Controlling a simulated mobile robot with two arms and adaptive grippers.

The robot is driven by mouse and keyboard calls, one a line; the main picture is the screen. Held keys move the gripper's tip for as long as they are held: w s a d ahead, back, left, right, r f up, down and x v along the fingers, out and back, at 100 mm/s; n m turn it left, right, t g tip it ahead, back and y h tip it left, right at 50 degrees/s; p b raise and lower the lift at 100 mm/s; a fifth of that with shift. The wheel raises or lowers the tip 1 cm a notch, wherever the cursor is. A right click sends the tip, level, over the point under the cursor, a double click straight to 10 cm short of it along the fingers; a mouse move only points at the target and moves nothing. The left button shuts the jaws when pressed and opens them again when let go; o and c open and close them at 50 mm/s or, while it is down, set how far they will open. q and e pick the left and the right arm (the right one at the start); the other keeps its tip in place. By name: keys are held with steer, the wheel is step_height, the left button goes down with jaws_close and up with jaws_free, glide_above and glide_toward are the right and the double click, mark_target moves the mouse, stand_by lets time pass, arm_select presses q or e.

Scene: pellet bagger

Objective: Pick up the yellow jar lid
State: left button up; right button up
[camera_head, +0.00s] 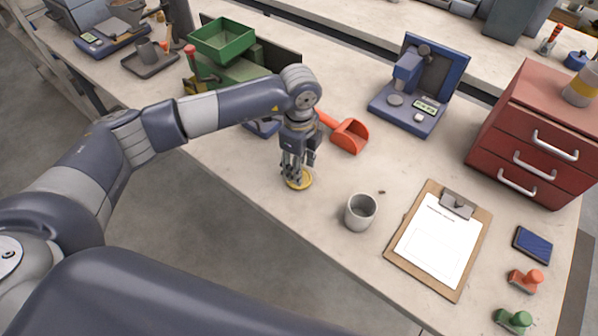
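The yellow jar lid (304,183) lies flat on the workbench near its front edge. My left gripper (294,178) points down right over the lid, with its fingertips at the lid's left side. The fingers hide part of the lid, and I cannot tell whether they touch it or are closed on it. My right gripper is not in view.
A grey cup (360,212) stands right of the lid, and an orange scoop (349,136) lies behind it. A clipboard (398,255) lies further right. A blue scale-like device (417,100) and red drawers (530,140) stand behind. Bare bench lies between lid and cup.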

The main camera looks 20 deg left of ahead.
arm_select(q)
steer(key=shift+f, duration=1.1)
steer(key=c, duration=0.9)
steer(key=shift+r, duration=0.1)
